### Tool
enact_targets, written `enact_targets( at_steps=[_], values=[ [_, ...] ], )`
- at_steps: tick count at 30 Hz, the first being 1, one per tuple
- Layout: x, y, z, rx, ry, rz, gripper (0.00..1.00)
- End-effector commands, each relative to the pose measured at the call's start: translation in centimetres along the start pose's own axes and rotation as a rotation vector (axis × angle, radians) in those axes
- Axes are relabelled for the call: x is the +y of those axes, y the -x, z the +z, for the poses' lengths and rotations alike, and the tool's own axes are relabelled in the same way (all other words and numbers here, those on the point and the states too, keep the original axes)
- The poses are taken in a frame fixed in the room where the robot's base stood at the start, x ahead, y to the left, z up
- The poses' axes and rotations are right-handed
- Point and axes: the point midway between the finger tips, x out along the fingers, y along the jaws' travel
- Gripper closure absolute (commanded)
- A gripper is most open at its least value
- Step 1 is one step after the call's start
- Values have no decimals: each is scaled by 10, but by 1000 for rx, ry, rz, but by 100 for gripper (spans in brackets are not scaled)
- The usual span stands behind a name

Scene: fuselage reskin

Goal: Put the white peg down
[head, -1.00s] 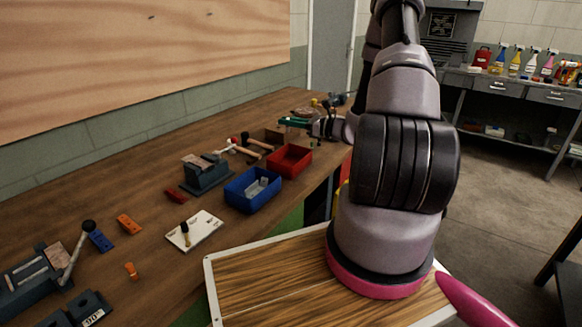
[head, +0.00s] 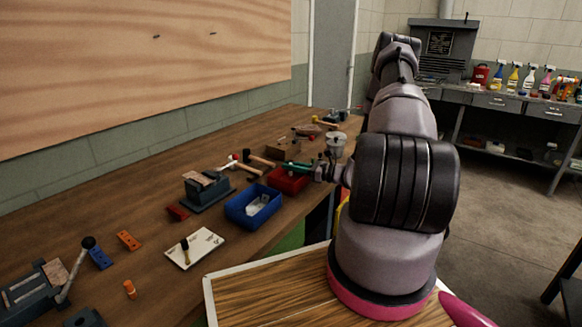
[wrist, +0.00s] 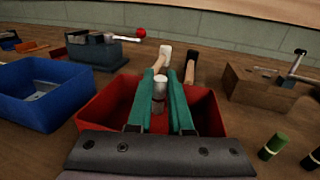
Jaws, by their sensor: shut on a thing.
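The white peg (wrist: 159,92) is a pale, short cylinder standing roughly upright between the green fingers of my gripper (wrist: 160,76) in the wrist view. My gripper is shut on it and holds it over the red bin (wrist: 98,112). The peg's lower end is hidden, so I cannot tell whether it touches the bin floor. In the head view my gripper (head: 298,166) is at the red bin (head: 284,183), with its fingers pointing left; the peg cannot be made out there.
A blue bin (head: 254,206) with pale pieces inside stands beside the red one. Hammers (head: 240,166) lie behind it, and a wooden block (wrist: 262,90) stands to the right in the wrist view. A vise (head: 206,190) and a white board (head: 195,248) are nearer on the bench.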

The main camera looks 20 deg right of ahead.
Motion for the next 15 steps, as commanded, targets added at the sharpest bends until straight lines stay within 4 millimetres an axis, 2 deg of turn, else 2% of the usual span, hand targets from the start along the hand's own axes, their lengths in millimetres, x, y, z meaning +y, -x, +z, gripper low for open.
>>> enact_targets(
  at_steps=[15],
  values=[
    [0,0,-12,0,-1,0,100]
  ],
)
